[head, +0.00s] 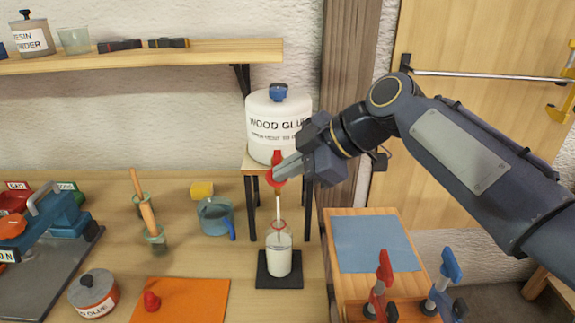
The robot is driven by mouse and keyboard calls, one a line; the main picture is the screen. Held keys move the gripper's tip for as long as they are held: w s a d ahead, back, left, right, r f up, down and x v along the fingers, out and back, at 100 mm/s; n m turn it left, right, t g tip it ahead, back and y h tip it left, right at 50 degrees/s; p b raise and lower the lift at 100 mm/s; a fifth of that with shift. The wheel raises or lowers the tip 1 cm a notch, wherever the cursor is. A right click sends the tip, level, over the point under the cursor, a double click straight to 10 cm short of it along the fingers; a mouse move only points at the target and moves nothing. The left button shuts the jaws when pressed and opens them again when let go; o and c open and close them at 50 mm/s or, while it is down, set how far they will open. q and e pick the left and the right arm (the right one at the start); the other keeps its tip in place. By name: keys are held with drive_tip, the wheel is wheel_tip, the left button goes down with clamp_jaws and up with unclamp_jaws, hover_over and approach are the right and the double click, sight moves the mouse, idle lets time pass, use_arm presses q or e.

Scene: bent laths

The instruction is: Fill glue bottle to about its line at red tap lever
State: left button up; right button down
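The white wood glue tank (270,135) with a blue cap stands on a raised wooden stand. Its red tap lever (277,157) is at the tank's lower front. My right gripper (284,170) is at the lever, its grey fingers overlapping it; whether they are closed around it I cannot tell. A pale stream (278,208) runs down from the tap into the glue bottle (279,262). The clear bottle stands upright on a black pad (262,279) and holds whitish glue up to near its shoulder. A red mark shows near its neck. My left gripper is not in view.
A blue mug (215,217), a yellow roll (202,189) and brushes in pots (153,236) stand left of the bottle. An orange mat (190,300) lies in front. Clamps (383,285) stand on a side table with a blue sheet (375,243). A shelf (200,54) runs above.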

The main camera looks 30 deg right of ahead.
idle(0.7)
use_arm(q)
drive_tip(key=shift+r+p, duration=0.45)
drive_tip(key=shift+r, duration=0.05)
use_arm(e)
drive_tip(key=shift+r, duration=0.8)
